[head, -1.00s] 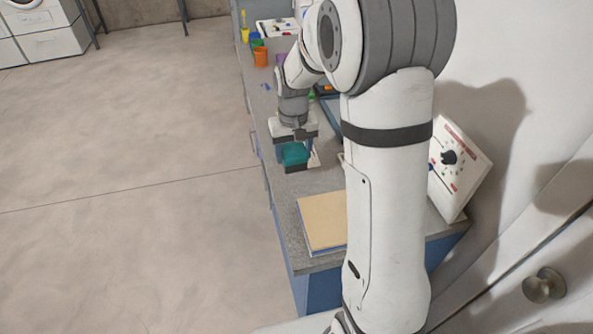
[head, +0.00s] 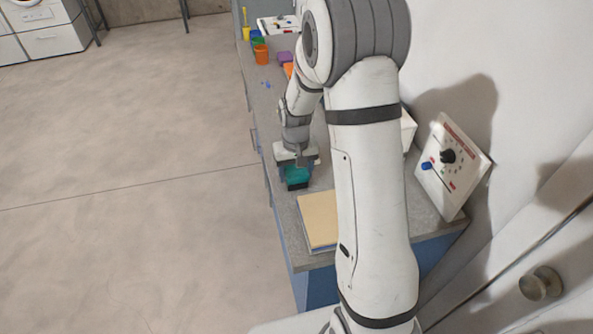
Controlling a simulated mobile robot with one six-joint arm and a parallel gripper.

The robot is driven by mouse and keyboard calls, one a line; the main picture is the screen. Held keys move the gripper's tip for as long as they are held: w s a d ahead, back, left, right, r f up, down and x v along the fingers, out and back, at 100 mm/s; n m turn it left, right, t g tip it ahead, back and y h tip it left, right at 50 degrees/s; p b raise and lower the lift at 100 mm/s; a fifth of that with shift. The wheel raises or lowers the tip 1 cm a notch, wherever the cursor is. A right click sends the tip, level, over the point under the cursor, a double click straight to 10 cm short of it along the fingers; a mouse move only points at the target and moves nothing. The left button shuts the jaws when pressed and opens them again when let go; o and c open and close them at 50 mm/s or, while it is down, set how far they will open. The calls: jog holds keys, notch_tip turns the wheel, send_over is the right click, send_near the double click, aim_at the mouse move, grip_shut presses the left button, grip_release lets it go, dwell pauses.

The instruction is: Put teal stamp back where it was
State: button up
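The teal stamp (head: 297,174) is a teal block with a dark lower part, in the head view near the left edge of the grey counter (head: 290,227). My gripper (head: 296,171) points down over it, with its fingers at the stamp's sides. It appears shut on the stamp, which has moved along with it. I cannot tell whether the stamp's underside touches the counter. My arm hides part of the counter to the right.
A tan board (head: 318,220) lies just in front of the stamp. A white control panel (head: 453,167) with a black knob leans at the right. Orange (head: 262,54) and other coloured cups stand at the far end, near a purple block (head: 285,57). Small blue pieces (head: 266,85) lie nearer.

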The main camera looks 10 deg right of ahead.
aim_at(296, 170)
jog(key=o, duration=0.4)
jog(key=shift+o, duration=0.2)
jog(key=shift+r, duration=0.1)
notch_tip(296, 170, up, 12)
jog(key=s+r+t, duration=0.1)
jog(key=s+r, duration=0.2)
jog(key=s, duration=0.8)
jog(key=s+r+t, duration=0.2)
jog(key=s+r, duration=0.2)
jog(key=s, duration=0.8)
jog(key=shift+b, duration=0.3)
jog(key=shift+d+r, duration=0.1)
